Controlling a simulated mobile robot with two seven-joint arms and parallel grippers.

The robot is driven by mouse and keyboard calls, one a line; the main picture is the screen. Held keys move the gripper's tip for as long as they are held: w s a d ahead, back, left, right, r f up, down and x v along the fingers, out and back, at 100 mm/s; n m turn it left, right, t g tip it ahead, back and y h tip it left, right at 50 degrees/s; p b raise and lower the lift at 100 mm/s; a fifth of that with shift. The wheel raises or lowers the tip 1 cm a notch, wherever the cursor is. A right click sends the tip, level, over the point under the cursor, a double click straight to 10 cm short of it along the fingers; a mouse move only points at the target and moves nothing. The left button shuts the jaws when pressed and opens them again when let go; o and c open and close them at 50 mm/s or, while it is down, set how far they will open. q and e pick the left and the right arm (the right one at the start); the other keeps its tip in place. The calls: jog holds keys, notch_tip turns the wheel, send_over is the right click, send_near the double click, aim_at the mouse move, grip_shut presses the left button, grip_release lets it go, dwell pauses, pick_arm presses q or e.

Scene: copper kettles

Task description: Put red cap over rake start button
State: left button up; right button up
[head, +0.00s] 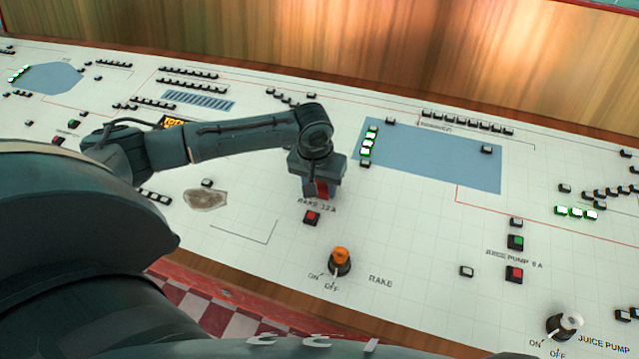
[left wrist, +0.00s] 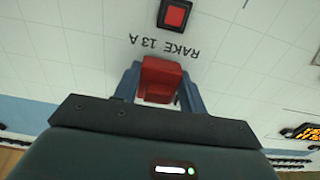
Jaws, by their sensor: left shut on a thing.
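My left gripper (head: 318,190) reaches over the panel from the left, pointing down just behind the printed RAKE label. In the left wrist view the fingers (left wrist: 160,80) are shut on a red cap (left wrist: 161,72). A little of the red cap (head: 322,189) also shows in the head view. A red button in a black housing (head: 312,217) sits in front of the label, uncovered. That red button also shows at the top of the left wrist view (left wrist: 174,15). No rake start button is visible; the spot under the gripper and cap is hidden. Whether the cap touches the panel, I cannot tell.
An orange rake knob (head: 340,261) with ON and OFF marks stands in front of the red button. A brown stain (head: 206,199) lies to the left. Green-lit switches (head: 369,141) stand just right of the gripper. A wooden wall (head: 300,45) rises behind the white panel (head: 410,240).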

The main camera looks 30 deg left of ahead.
pick_arm(q)
jog(key=shift+w+f, duration=0.1)
jog(key=shift+f, duration=0.35)
jog(key=o, duration=1)
jog(key=shift+r, duration=0.1)
jog(key=shift+p+v, duration=1.35)
jog(key=shift+v, duration=2.6)
